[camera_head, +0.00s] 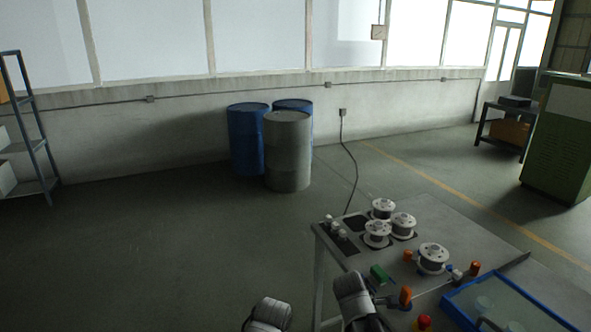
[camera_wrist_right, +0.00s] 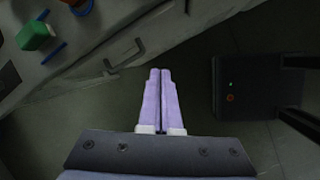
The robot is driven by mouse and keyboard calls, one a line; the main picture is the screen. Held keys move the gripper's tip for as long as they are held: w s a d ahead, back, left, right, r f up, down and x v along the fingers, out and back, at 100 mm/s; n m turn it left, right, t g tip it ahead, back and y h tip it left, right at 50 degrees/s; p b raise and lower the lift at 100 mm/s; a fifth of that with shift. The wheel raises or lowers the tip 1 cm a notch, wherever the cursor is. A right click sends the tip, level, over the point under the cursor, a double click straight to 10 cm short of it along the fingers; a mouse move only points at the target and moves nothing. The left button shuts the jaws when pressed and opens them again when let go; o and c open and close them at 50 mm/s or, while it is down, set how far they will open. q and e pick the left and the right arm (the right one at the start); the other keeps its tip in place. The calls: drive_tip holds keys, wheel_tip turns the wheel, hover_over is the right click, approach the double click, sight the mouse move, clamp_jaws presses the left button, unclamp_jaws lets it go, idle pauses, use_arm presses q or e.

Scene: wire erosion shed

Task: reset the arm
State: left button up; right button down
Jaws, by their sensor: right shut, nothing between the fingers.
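My right gripper (camera_wrist_right: 160,74) shows in the right wrist view with its two pale purple fingers pressed together and nothing between them. It points down past the edge of the grey table (camera_wrist_right: 105,25), over the dark floor. In the head view two grey arm parts of mine show at the bottom, one left of the table and one over its near edge. No gripper fingers can be made out there. My left gripper is not in view.
The grey table (camera_head: 460,222) holds several wire spools (camera_head: 432,257), a green block (camera_head: 381,275), orange knobs and a blue-rimmed tray (camera_head: 463,309). A cable (camera_head: 355,165) runs to the wall. Drums (camera_head: 287,152) stand behind. The floor (camera_head: 140,250) at left is clear.

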drive_tip(key=s+a+f+m+g+y, duration=0.1)
drive_tip(key=s+a+f+m+y, duration=0.1)
drive_tip(key=s+a+m, duration=0.8)
drive_tip(key=a+m+y, duration=0.1)
drive_tip(key=a, duration=0.3)
drive_tip(key=shift+s+a+f+m+g+b, duration=0.2)
drive_tip(key=shift+s+f+m+g+b, duration=0.1)
drive_tip(key=shift+s+g+b, duration=0.1)
